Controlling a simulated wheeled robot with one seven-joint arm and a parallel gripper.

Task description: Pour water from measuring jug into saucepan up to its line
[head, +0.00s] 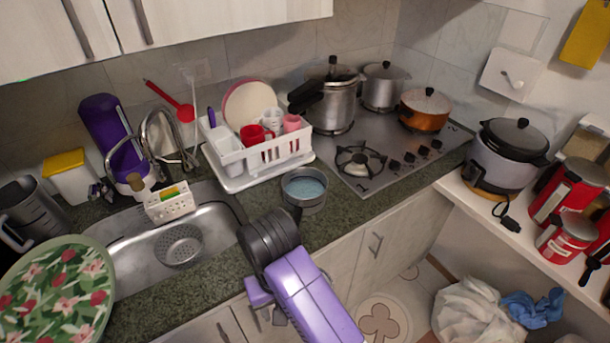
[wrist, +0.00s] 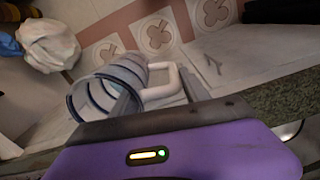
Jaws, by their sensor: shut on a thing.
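The saucepan (head: 304,201) is a small grey pan on the dark counter, between the dish rack and the front edge. Pale blue water (head: 303,186) shows inside it; I cannot make out its line. The measuring jug (wrist: 97,97) shows in the wrist view, clear with dark blue bands and a white handle (wrist: 173,86). My gripper (wrist: 158,97) is shut on the jug at its handle. The jug looks tilted, with floor and cabinet fronts behind it. Its water level cannot be told. In the head view my purple arm hides the jug and fingers, in front of the saucepan.
The sink (head: 135,262) is left of my arm. The white dish rack (head: 262,160) with cups and plates stands behind the saucepan. The stove (head: 375,152) with several pots is to the right. The counter just right of the saucepan is clear.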

